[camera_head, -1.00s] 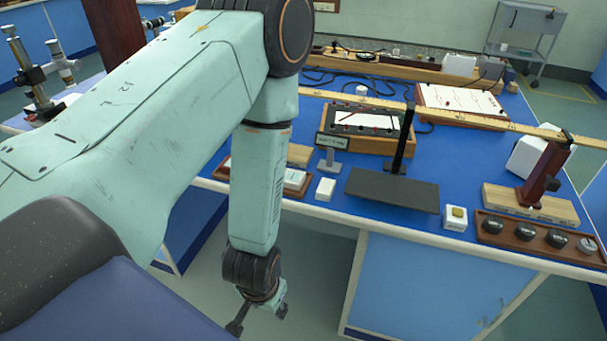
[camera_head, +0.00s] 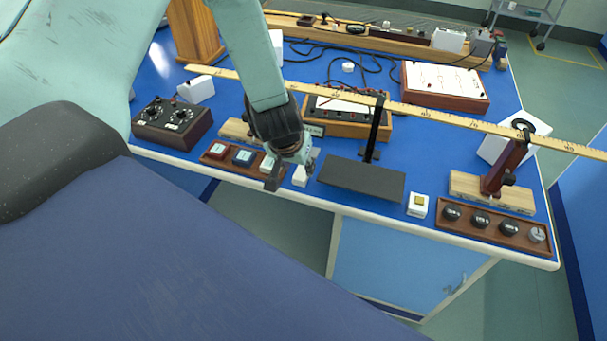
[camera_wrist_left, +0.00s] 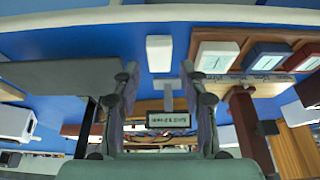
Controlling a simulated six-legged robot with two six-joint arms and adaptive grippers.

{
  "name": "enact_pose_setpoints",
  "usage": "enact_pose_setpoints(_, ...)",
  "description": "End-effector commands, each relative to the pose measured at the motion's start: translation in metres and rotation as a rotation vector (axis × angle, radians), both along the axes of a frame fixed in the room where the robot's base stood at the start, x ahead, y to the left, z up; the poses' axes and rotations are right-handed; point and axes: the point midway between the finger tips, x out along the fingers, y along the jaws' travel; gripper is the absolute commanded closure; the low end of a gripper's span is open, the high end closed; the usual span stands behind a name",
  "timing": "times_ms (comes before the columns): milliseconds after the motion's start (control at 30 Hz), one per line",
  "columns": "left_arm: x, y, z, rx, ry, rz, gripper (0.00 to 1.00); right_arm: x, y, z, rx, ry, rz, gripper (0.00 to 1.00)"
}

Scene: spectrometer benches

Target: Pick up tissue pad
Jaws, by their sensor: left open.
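A small white block (camera_head: 300,178), which I take for the tissue pad, lies on the blue bench near its front edge, left of a dark flat plate. In the left wrist view the white pad (camera_wrist_left: 159,53) lies ahead, in line with the gap between the fingers. My left gripper (camera_head: 291,170) is open and empty, pointing down just above and beside the pad, and partly covers it in the head view. In the wrist view both fingers of the left gripper (camera_wrist_left: 160,78) stand apart. I cannot tell the exact height gap. My right gripper is not in view.
A dark plate with a black post (camera_head: 360,180) stands right of the pad. A wooden tray of boxes (camera_head: 218,157) lies to the left. A small sign (camera_wrist_left: 168,120) stands behind the pad. A long wooden ruler (camera_head: 425,112) spans the bench. A tray of dark knobs (camera_head: 493,228) is farther right.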

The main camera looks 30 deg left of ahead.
Motion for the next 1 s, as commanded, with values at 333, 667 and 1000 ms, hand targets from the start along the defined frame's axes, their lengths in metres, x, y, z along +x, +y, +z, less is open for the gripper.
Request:
enact_pose_setpoints(333,0.025,0.003,-0.043,0.001,0.001,-0.003,0.57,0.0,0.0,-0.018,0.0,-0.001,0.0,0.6)
enact_pose_setpoints(667,0.029,0.003,-0.046,0.001,0.0,-0.003,0.57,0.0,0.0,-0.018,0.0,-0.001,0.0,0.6)
enact_pose_setpoints(1000,0.029,0.003,-0.046,0.001,0.0,-0.002,0.85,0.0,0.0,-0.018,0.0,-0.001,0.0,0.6)
